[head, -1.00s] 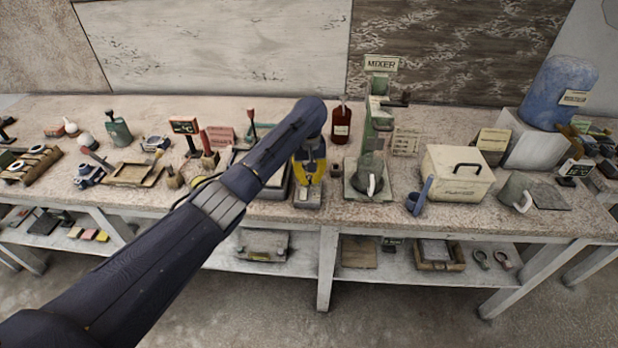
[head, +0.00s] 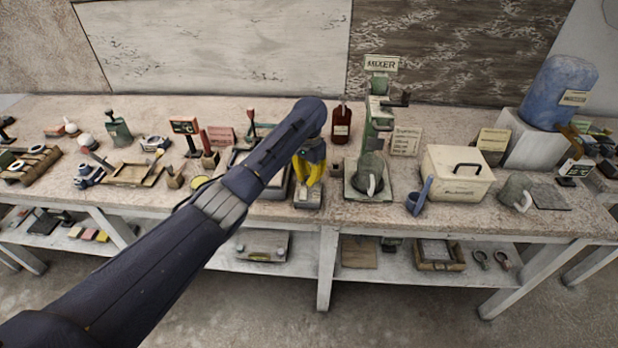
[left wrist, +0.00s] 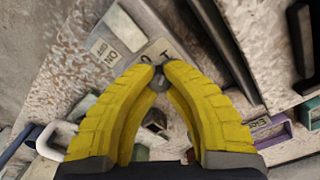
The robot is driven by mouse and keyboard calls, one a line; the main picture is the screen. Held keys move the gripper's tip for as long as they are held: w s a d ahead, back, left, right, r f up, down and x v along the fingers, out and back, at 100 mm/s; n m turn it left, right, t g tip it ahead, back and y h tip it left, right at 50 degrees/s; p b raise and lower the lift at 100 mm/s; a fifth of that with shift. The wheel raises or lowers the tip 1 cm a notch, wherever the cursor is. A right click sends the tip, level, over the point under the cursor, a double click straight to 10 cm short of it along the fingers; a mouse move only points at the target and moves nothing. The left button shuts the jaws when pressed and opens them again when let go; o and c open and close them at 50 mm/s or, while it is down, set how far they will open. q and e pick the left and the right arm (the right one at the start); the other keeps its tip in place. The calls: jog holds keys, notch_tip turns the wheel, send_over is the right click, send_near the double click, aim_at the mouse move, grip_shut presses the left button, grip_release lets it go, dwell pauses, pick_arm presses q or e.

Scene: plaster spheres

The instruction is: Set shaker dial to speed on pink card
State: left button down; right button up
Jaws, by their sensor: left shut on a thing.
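My left gripper (head: 309,183) is lowered over a small grey box (head: 306,199) at the front of the bench, which looks like the shaker's control. In the left wrist view the yellow fingers (left wrist: 160,72) are closed in on a small dark dial knob (left wrist: 158,82) between their tips. A pale plate (left wrist: 160,50) with partly hidden marks lies just beyond the knob, and an ON label (left wrist: 107,52) is to its left. The pink card (head: 221,137) stands at the back, left of my arm; its writing is too small to read. My right gripper is not in view.
The green mixer (head: 378,120) with its cup stands close to the right of my gripper, with a red-brown bottle (head: 341,124) behind. A cream lidded box (head: 457,174) is further right. Several small tools and a wooden tray (head: 133,173) lie to the left.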

pick_arm(q)
jog(key=shift+m, duration=1.1)
jog(key=c, duration=1.2)
grip_release()
notch_tip(320, 180, up, 12)
jog(key=shift+r, duration=0.1)
